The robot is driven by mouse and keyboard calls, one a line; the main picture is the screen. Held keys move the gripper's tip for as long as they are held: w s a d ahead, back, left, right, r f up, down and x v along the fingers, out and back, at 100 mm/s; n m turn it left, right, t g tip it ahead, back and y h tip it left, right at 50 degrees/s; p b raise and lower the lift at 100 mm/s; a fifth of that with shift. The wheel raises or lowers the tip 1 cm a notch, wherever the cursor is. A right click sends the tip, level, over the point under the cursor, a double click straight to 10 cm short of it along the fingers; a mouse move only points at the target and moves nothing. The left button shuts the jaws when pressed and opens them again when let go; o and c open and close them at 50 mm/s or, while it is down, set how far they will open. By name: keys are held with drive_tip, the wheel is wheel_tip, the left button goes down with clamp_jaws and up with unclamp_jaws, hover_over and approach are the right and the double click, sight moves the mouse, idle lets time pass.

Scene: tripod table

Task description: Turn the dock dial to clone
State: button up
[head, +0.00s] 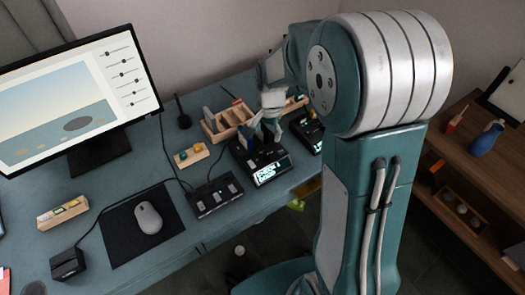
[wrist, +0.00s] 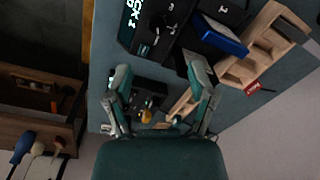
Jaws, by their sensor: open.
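A black dock (head: 262,165) with a lit white-and-cyan front stands near the desk's front edge. In the wrist view the dock (wrist: 150,42) shows at the top, with lettering ending "CK 1", a dark round dial with a pale mark, and small digits around it. Which position the dial points to cannot be read. A blue block (wrist: 220,36) stands at the dock's back part. My gripper (head: 263,128) hangs above the dock in the head view and hides part of its top. In the wrist view my gripper (wrist: 158,70) is open, its fingers apart with nothing held.
A second black device (head: 308,132) stands right of the dock, partly behind my arm. A wooden divided tray (head: 226,122) lies behind the dock. A black switch box (head: 214,196), mouse (head: 148,218) and monitor (head: 75,100) are left. A wooden shelf (head: 480,150) stands right.

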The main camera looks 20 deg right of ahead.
sight(267, 155)
wheel_tip(267, 155, down, 9)
drive_tip(key=shift+w+f, duration=0.1)
drive_tip(key=shift+f, duration=0.7)
drive_tip(key=shift+d, duration=0.1)
clamp_jaws()
